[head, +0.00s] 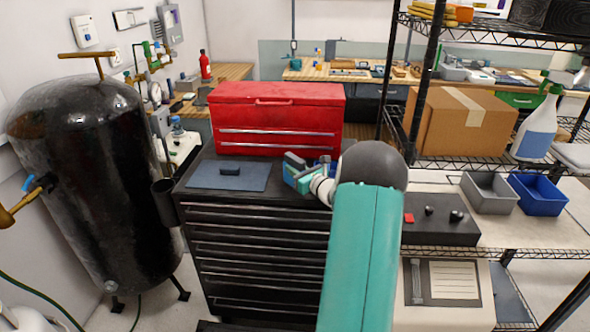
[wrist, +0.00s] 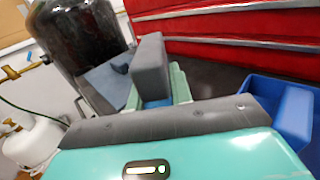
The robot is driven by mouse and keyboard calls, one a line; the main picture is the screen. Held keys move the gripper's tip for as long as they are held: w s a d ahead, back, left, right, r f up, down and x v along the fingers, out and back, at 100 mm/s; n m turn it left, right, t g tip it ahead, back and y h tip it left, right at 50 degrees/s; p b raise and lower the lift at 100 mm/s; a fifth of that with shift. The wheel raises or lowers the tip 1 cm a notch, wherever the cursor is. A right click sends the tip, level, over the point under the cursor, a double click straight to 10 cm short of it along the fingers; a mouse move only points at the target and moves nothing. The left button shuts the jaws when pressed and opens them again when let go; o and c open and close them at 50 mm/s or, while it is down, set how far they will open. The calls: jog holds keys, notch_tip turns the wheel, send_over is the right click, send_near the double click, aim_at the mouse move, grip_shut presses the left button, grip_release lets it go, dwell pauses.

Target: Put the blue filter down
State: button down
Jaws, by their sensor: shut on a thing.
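My gripper (head: 294,166) is above the top of the black drawer cabinet (head: 255,212), in front of the red toolbox. In the wrist view, my gripper (wrist: 155,90) is shut on a small blue piece, which I take to be the blue filter (wrist: 156,103); only a sliver shows between the grey and green fingers. In the head view I cannot make out the filter clearly. The mat also shows in the wrist view (wrist: 108,87), beyond the fingers.
A red toolbox (head: 275,118) stands at the cabinet's back. A blue bin (wrist: 270,103) is close to my gripper's right in the wrist view. A black tank (head: 95,170) stands left of the cabinet. A wire shelf (head: 418,80) with a cardboard box (head: 445,115) is on the right.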

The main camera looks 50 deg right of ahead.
jog(key=shift+f, duration=0.1)
jog(key=c, duration=1.3)
grip_release()
jog(key=shift+o, duration=0.2)
jog(key=shift+s, duration=0.25)
jog(key=s+a, duration=0.1)
jog(key=s, duration=1)
jog(key=shift+s+a, duration=0.15)
jog(key=shift+a, duration=0.05)
